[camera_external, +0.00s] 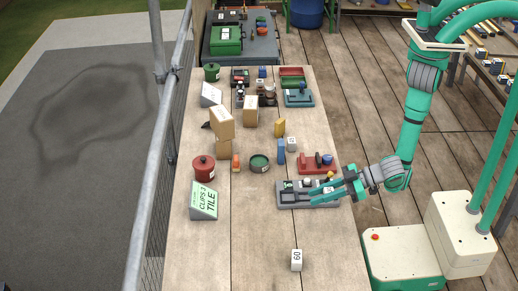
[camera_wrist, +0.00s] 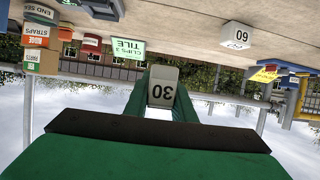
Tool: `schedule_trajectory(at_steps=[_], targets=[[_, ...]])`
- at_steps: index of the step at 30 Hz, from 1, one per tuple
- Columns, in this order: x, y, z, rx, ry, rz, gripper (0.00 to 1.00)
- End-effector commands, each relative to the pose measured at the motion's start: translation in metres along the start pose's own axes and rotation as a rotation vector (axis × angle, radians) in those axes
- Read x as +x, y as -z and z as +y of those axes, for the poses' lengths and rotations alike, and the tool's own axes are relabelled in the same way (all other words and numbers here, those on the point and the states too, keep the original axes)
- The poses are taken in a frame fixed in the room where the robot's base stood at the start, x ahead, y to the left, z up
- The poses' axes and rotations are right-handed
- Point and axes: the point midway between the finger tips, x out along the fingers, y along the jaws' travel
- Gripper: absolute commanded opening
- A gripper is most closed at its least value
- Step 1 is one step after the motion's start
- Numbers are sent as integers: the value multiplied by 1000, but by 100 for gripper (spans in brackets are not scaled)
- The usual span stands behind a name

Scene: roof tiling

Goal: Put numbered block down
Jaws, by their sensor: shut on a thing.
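My gripper (camera_external: 313,197) reaches in from the right, over a grey tray (camera_external: 283,202) at the right side of the long table. In the wrist view, which is upside down, the green fingers (camera_wrist: 163,92) are shut on a pale block numbered 30 (camera_wrist: 161,90). I cannot clearly make out this block in the external view. Whether it touches the tray is unclear. Another white block, numbered 60 (camera_external: 296,260), stands alone at the near end of the table, apart from my gripper. It also shows in the wrist view (camera_wrist: 236,35).
A green "CLIPS 3 TILE" sign (camera_external: 204,200) stands at left near a red pot (camera_external: 204,168). A red tray (camera_external: 318,164) lies just behind the grey one. Cardboard boxes (camera_external: 222,124) stand farther back. The near table surface is mostly clear. A metal railing (camera_external: 160,150) runs along the left.

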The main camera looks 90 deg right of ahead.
Motion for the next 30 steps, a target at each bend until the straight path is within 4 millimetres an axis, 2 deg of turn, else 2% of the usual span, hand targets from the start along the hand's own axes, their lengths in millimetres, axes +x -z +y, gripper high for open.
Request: schedule_trajectory(at_steps=[1,6,12,17,27,30], targets=[[20,9,8,8,-13,0,1],[68,29,29,19,-25,-2,1],[96,40,44,31,-31,-2,1],[119,41,38,32,-31,-3,1],[191,37,8,32,-31,-4,1],[210,24,2,30,-31,-5,1]])
